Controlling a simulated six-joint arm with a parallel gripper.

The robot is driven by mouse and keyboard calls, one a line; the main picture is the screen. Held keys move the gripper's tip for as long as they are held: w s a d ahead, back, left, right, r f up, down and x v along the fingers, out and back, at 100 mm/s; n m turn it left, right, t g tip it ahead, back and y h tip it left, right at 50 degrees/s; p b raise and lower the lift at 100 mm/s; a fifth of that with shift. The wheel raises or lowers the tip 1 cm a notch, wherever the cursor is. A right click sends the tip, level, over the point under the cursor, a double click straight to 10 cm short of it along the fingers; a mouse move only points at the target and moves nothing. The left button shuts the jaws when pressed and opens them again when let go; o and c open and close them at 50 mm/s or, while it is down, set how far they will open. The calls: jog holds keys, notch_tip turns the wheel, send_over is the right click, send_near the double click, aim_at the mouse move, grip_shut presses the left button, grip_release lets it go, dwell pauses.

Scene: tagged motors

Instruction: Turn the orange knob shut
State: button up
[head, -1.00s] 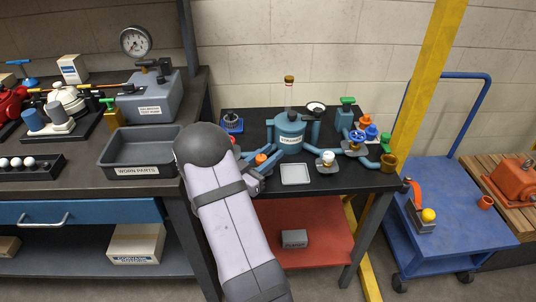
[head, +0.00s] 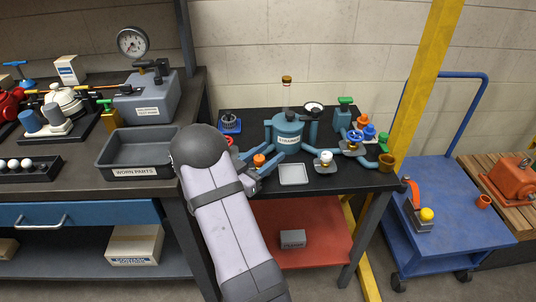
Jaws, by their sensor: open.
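An orange knob (head: 259,160) sits on a blue pipe branch to the left of the teal strainer (head: 288,128) on the black bench (head: 330,183). A second orange knob (head: 362,120) stands in a cluster at the back right of the bench. My gripper (head: 254,178) is open, low and just in front of the nearer orange knob. My arm covers much of it, so its fingertips are hard to make out, and I cannot tell whether it touches the knob.
A red knob (head: 229,140) is close behind my arm. A white knob (head: 325,157) and a blue handwheel (head: 354,137) stand right of the strainer. A shallow grey tray (head: 293,175) lies right of my gripper. A worn-parts bin (head: 140,171) is at left.

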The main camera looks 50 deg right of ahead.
aim_at(259, 161)
jog(key=shift+a+b, duration=0.45)
jog(key=shift+a, duration=3.2)
